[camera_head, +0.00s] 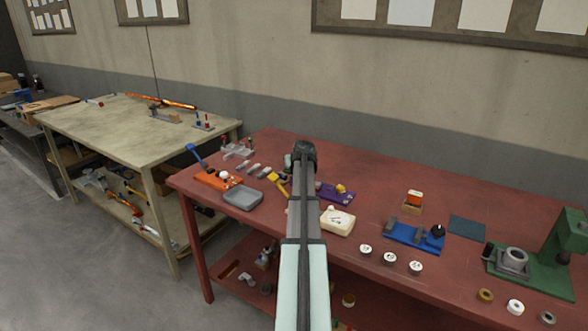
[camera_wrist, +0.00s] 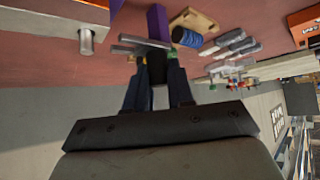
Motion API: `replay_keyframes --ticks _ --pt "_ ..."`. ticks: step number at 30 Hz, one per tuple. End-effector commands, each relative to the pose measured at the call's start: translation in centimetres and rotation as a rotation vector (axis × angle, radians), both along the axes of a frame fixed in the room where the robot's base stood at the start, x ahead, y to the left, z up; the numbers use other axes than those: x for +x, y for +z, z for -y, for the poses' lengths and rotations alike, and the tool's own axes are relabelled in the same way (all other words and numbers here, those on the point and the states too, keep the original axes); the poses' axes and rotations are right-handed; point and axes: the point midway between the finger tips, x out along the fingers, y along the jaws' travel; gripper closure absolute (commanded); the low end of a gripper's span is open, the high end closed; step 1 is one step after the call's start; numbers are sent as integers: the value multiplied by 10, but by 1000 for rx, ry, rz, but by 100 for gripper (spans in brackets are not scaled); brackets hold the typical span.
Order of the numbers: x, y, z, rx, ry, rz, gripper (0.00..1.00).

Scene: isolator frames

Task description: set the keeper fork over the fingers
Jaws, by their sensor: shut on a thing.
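In the wrist view my gripper (camera_wrist: 156,78) is shut on a dark block-like piece (camera_wrist: 157,66) between its two fingers. Thin grey bars (camera_wrist: 145,41) lie across just beyond the fingertips. They may be the prongs of the keeper fork, but I cannot tell for sure that they join the dark piece. A purple block (camera_wrist: 157,20) shows right behind the bars; I cannot tell whether they touch. In the head view a purple base with a yellow part (camera_head: 341,189) stands right of my arm. My arm hides the gripper and held piece there. The isolator's fingers are not clearly identifiable.
In the wrist view a grey post (camera_wrist: 86,42) stands left of the gripper and a blue ribbed cylinder (camera_wrist: 187,37) to the right. On the red table (camera_head: 210,165) are a grey tray (camera_head: 243,198), a cream box (camera_head: 338,221), a blue fixture (camera_head: 415,235) and a green press (camera_head: 550,262).

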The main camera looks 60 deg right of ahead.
Motion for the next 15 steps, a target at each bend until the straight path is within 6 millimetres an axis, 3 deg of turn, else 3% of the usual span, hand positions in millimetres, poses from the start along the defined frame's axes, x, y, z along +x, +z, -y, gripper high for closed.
replay_keyframes --ticks 8,15 --pt "-37 1 1 -4 -5 1 100" --pt "-40 1 2 -4 -5 -1 100"
